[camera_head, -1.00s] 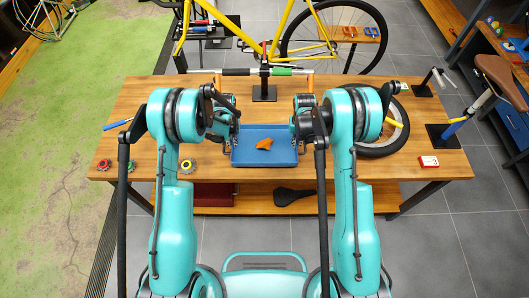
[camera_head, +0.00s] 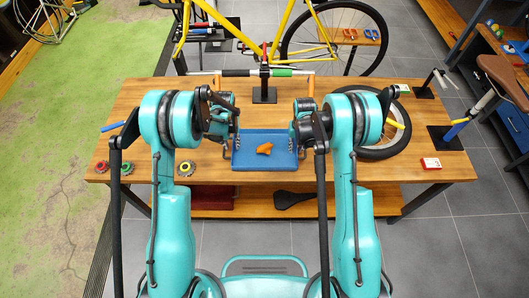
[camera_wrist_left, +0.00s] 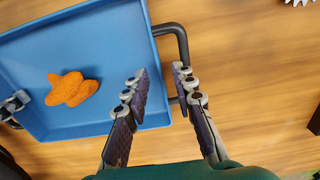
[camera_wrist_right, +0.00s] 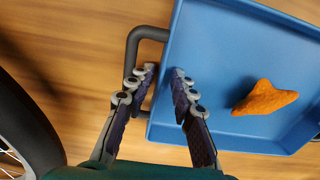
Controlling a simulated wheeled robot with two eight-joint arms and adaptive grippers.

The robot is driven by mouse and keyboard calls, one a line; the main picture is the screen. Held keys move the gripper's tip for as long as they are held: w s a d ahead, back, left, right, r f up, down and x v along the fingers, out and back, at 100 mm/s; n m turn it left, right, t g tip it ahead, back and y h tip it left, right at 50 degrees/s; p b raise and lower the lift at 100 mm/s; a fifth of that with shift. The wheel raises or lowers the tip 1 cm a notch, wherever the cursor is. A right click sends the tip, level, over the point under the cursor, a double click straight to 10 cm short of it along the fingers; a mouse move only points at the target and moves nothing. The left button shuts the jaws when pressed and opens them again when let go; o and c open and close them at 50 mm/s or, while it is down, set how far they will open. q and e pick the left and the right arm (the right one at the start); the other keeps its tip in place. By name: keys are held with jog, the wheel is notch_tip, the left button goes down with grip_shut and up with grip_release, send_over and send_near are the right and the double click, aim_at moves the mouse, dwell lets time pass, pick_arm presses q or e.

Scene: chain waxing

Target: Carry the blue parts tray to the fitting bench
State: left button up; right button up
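The blue parts tray (camera_head: 262,165) lies on a wooden bench (camera_head: 330,176) near its front edge, with orange pieces (camera_head: 264,149) inside. It has a dark handle at each short side. My left gripper (camera_wrist_left: 162,83) is open at the left handle (camera_wrist_left: 175,32); its fingers are apart, one over the tray's edge and one over the handle bar. My right gripper (camera_wrist_right: 164,80) is open at the right handle (camera_wrist_right: 134,42), with one finger beside the bar and one over the tray's edge. Whether the fingers touch the handles cannot be told.
A bicycle wheel (camera_head: 363,153) lies right of the tray. A stand (camera_head: 264,94) rises behind the tray. Another workbench stands at the far right.

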pick_arm(q)
notch_tip(320, 180, up, 5)
jog(key=shift+f, duration=0.1)
pick_arm(e)
jog(key=shift+r, duration=0.1)
notch_tip(320, 180, up, 12)
dwell(0.4)
dwell(0.4)
